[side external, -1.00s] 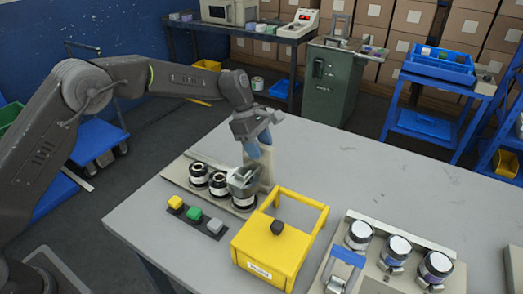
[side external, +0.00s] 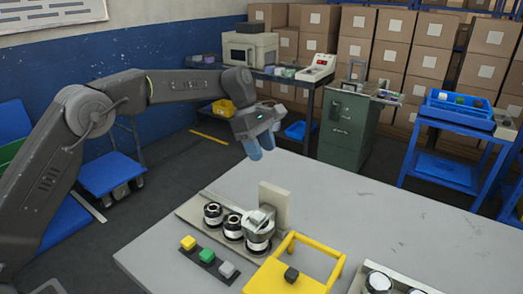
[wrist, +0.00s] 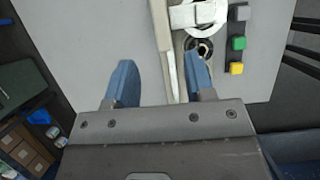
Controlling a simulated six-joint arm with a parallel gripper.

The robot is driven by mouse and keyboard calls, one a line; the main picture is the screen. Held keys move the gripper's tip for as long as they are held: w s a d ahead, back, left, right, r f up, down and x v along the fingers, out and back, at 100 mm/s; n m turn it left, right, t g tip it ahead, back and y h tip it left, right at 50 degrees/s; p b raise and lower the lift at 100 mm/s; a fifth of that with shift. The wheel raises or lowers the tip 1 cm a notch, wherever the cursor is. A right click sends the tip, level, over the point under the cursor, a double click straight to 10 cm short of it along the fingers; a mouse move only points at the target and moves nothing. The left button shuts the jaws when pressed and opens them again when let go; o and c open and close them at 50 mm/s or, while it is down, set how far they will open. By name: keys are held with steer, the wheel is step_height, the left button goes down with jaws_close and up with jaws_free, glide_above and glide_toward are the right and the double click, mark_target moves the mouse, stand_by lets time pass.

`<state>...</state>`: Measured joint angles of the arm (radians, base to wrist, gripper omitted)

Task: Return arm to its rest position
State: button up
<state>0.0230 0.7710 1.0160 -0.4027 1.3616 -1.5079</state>
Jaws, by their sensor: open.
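My gripper (side external: 262,146) hangs above the back edge of the grey table (side external: 330,195), its blue fingertips pointing down. In the wrist view my gripper (wrist: 160,85) shows its two blue fingers apart with nothing between them. In the side view it is clear of the fixture plate (side external: 192,212), which carries several dark round parts with white bands (side external: 213,215) and a larger metal clamp-like part (side external: 259,230) beside an upright beige plate (side external: 275,205).
Yellow, green and grey buttons (side external: 208,258) line the table's front left. Round gauge-like parts (side external: 378,281) are cut off at the bottom. A green cabinet (side external: 347,130) and blue cart (side external: 455,120) stand behind.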

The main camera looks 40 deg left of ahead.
steer(key=s+a+r+m+t+y, duration=0.1)
steer(key=s+a+r+m, duration=0.1)
steer(key=s+r+m, duration=0.45)
steer(key=s+a+r+m+t+y, duration=0.15)
steer(key=s+r, duration=0.25)
steer(key=s, duration=0.6)
steer(key=s+a+f+m+t+y, duration=0.1)
steer(key=s+m, duration=0.4)
steer(key=s, duration=0.5)
steer(key=s+a+f+m+t+y, duration=0.1)
steer(key=s+a+f+m+t, duration=0.1)
steer(key=s+f+m, duration=0.3)
steer(key=s+a, duration=0.1)
steer(key=s, duration=0.3)
steer(key=shift+s, duration=0.35)
steer(key=shift+f, duration=0.1)
